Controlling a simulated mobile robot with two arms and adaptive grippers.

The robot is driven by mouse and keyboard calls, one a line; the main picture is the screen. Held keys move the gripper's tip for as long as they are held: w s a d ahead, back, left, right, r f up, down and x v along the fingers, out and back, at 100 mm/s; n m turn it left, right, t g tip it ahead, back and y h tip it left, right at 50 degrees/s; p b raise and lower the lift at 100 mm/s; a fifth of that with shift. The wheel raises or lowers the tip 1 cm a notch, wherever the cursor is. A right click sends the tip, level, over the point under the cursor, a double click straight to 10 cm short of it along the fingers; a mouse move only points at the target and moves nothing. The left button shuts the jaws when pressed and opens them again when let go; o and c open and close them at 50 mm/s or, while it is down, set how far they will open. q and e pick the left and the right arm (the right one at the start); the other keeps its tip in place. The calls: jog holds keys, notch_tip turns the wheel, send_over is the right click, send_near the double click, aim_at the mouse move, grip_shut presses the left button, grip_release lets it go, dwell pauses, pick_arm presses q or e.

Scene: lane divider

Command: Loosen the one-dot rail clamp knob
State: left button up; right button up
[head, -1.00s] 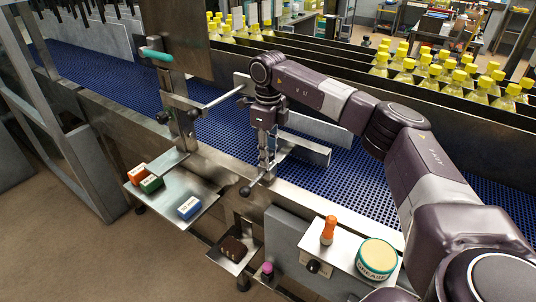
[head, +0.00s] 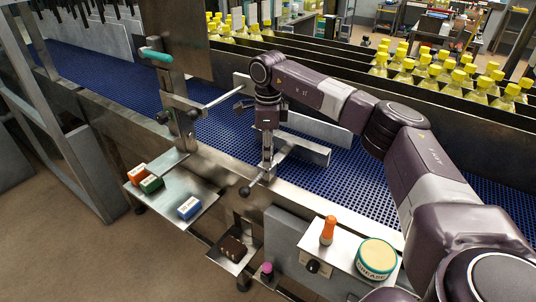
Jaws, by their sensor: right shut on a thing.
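My right gripper (head: 267,137) points straight down over the near edge of the conveyor, at the top of an upright metal rail clamp post (head: 267,158). It is shut on the clamp's knob, which the fingers mostly hide. No dot marking can be made out. A metal guide rail (head: 305,150) runs from behind the post over the belt. A black ball knob (head: 245,191) on a short rod sits lower at the post's foot, apart from the gripper. Another clamp post (head: 185,125) with black knobs stands to the left. My left gripper is not in view.
A blue conveyor belt (head: 360,185) runs behind. Yellow-capped bottles (head: 430,70) stand in lanes beyond. Small boxes (head: 189,207) lie on a left tray; an orange-handled tool (head: 328,230) and a grease tin (head: 376,258) are on a right shelf. A teal handle (head: 156,55) juts out at upper left.

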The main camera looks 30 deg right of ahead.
jog(key=shift+f, duration=0.1)
jog(key=o, duration=1.2)
jog(key=shift+c, duration=0.2)
notch_tip(320, 180, up, 12)
